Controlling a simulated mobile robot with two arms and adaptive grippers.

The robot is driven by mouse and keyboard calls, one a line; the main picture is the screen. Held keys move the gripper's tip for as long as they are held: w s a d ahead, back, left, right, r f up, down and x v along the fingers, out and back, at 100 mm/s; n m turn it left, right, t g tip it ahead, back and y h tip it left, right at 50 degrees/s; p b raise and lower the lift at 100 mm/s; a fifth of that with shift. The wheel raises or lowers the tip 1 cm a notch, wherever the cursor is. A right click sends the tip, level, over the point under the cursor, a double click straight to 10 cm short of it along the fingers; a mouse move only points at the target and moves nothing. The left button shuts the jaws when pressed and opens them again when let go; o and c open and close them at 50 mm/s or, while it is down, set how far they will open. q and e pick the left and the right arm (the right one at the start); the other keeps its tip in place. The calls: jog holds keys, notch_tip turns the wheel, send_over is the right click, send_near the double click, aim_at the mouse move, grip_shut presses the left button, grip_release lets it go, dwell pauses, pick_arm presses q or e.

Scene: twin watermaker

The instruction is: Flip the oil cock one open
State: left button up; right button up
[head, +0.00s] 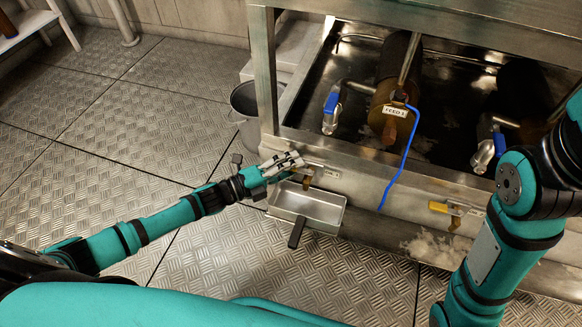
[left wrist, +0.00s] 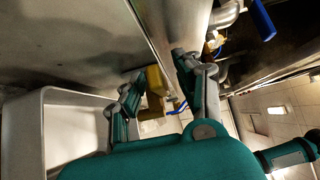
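A small oil cock (head: 308,178) with a label beside it sits on the front of the metal tank. My left gripper (head: 285,165) is at this cock, and its hand hides most of the handle in the head view. In the left wrist view the yellow handle (left wrist: 155,80) shows between the spread fingers of my left gripper (left wrist: 168,92). The fingers stand apart, one on each side; I cannot tell whether either touches it. My right arm is at the right of the head view, but its gripper is not visible.
A metal tray (head: 325,211) with a dark handle lies under the cock. A second yellow-handled cock (head: 445,208) is farther right on the tank front. A blue hose (head: 401,160) hangs over the rim. A grey bucket (head: 245,105) stands left; the floor there is clear.

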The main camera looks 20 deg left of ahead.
pick_arm(q)
grip_shut()
dwell(0.3)
